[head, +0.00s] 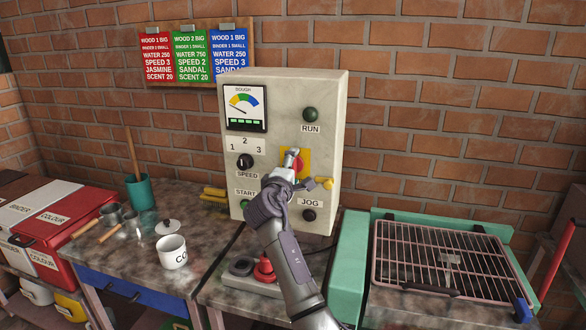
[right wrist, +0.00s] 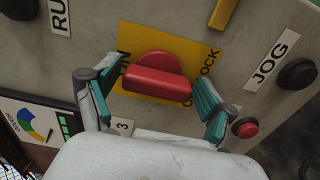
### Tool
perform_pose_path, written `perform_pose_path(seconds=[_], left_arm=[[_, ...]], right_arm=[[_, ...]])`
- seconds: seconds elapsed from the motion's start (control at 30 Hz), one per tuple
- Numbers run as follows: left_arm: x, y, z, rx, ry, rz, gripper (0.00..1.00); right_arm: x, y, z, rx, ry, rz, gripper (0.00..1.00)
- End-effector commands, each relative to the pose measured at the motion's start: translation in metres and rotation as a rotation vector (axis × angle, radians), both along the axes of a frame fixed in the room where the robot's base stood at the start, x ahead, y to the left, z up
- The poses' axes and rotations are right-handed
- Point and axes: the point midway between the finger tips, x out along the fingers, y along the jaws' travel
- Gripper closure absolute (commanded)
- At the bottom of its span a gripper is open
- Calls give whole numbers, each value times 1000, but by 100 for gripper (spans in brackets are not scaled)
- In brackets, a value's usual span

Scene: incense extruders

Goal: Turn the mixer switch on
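The mixer switch is a red rotary knob (right wrist: 157,84) with a raised bar on a yellow plate (right wrist: 186,40), on the front of a cream control box (head: 275,88). In the head view the knob (head: 299,163) is mostly hidden behind my right gripper (head: 290,164). In the right wrist view my right gripper (right wrist: 155,98) is open, with one teal-padded finger on each side of the red bar. Small gaps show between fingers and bar. The plate's lettering is partly covered; "LOCK" shows at its right edge. My left gripper is not in view.
The box also carries a RUN button (head: 310,114), speed dial (head: 245,161), JOG button (head: 309,215) and yellow-handled part (head: 325,183). A wire rack (head: 440,255) lies right. A white mug (head: 172,252) and red boxes (head: 60,225) are left.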

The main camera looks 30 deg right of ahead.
Motion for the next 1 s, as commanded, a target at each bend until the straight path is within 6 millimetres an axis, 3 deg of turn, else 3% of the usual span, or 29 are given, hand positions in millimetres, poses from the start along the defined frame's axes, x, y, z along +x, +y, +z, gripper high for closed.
perform_pose_path(seconds=[0.43, 1.0], left_arm=[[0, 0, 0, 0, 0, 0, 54], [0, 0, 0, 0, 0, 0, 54]], right_arm=[[-5, 7, 1, -3, -1, 2, 8], [-72, 84, 0, -2, 1, 1, 8]])
